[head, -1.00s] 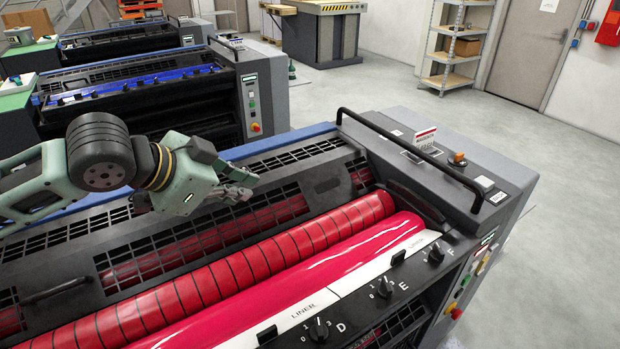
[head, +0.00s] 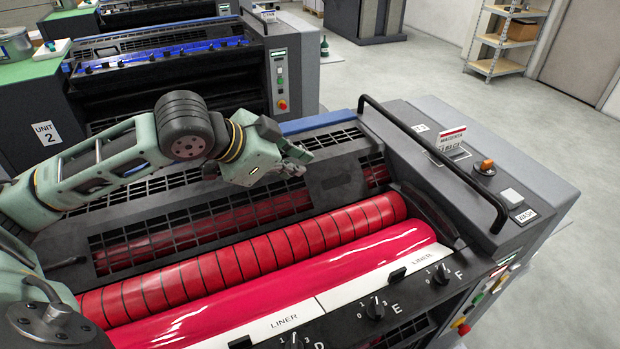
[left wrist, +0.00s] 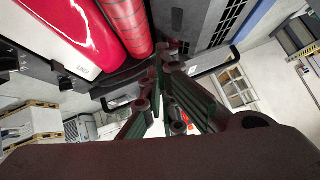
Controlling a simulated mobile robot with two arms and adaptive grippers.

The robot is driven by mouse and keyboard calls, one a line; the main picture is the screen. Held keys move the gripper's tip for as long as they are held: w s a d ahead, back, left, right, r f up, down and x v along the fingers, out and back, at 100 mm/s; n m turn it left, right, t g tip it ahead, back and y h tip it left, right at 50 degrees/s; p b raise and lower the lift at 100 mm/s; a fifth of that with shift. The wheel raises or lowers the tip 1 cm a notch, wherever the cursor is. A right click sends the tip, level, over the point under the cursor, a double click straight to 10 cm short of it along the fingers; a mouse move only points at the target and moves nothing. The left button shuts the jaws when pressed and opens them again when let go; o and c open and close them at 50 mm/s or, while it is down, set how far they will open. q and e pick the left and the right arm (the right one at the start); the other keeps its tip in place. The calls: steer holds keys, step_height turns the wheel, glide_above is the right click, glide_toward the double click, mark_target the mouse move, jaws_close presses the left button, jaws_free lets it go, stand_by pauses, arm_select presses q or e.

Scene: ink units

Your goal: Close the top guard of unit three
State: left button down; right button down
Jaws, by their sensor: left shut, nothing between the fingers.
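The near ink unit fills the front of the head view. Its top guard (head: 335,188) is a dark panel with grid openings behind the rollers. The red segmented roller (head: 250,257) and the glossy red roller (head: 300,280) lie exposed in front of it. My left gripper (head: 304,160) is shut and empty, above the guard's rear right part; whether it touches the guard I cannot tell. In the left wrist view my left gripper's fingers (left wrist: 165,62) are together, with the rollers at upper left. My right gripper is out of view.
A black handle bar (head: 435,165) runs along the unit's right end, beside an orange knob (head: 485,167). Knobs (head: 375,309) line the front ledge. Open floor (head: 420,75) lies to the right.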

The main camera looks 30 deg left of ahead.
arm_select(q)
steer(key=p, duration=0.1)
glide_above(312, 220)
step_height(312, 220, down, 4)
steer(key=f, duration=0.4)
steer(key=shift+w+a+f+p, duration=0.1)
steer(key=shift+w+a+p, duration=0.25)
steer(key=shift+w, duration=0.05)
steer(key=shift+m+t+y, duration=0.3)
steer(key=shift+y, duration=0.1)
steer(key=f+b, duration=0.1)
steer(key=f, duration=0.1)
steer(key=f+b, duration=0.1)
steer(key=f, duration=0.2)
steer(key=f+b, duration=0.2)
steer(key=f, duration=0.1)
steer(key=shift+s+d, duration=0.2)
steer(key=shift+s, duration=0.1)
